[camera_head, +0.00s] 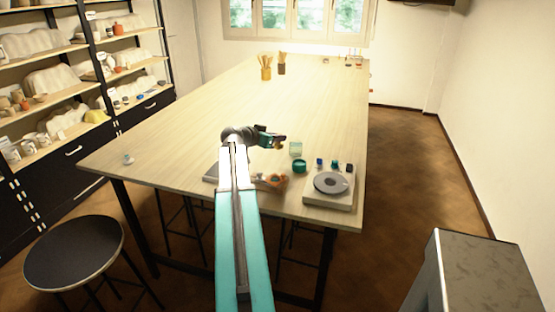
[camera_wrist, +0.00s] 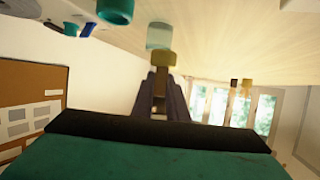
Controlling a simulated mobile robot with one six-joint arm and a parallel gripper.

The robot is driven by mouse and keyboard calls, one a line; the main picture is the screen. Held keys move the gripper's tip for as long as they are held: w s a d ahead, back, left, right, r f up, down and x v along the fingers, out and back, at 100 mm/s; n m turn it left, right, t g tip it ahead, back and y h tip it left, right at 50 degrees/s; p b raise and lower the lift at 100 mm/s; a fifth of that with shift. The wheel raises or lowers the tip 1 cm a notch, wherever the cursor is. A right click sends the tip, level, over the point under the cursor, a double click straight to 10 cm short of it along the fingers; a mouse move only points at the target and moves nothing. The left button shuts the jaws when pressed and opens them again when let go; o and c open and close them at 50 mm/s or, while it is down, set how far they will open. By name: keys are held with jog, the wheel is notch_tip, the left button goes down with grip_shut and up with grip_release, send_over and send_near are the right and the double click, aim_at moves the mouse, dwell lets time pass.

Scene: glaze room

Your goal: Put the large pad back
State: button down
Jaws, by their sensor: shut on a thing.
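My gripper (camera_head: 276,140) is over the table, to the left of a clear glass jar. In the wrist view its jaws (camera_wrist: 160,88) are shut on a small olive-tan piece (camera_wrist: 161,58) with a wide end and a narrower stem. I cannot tell whether this is the large pad. The glass jar (camera_head: 295,149) stands on the table and shows just beyond the held piece in the wrist view (camera_wrist: 159,36). A teal pot (camera_head: 299,166) stands near it, also in the wrist view (camera_wrist: 115,10). My arm hides part of the tabletop.
A white device with a grey disc (camera_head: 331,183) sits at the table's front right corner. Several small coloured pieces (camera_head: 335,164) stand behind it. An orange item (camera_head: 275,180) and a grey flat item (camera_head: 211,172) lie by my arm. The far table is mostly clear; a stool (camera_head: 73,252) stands left.

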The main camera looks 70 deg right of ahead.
aim_at(278, 147)
jog(key=shift+f+p, duration=0.55)
jog(key=shift+f, duration=1.9)
jog(key=shift+f, duration=0.1)
jog(key=shift+f+p, duration=0.6)
jog(key=shift+f, duration=1.15)
jog(key=shift+f+b, duration=0.15)
jog(key=shift+b, duration=0.15)
jog(key=c, duration=1.7)
grip_release()
jog(key=shift+c, duration=0.2)
jog(key=shift+r+p, duration=0.25)
jog(key=shift+p, duration=0.15)
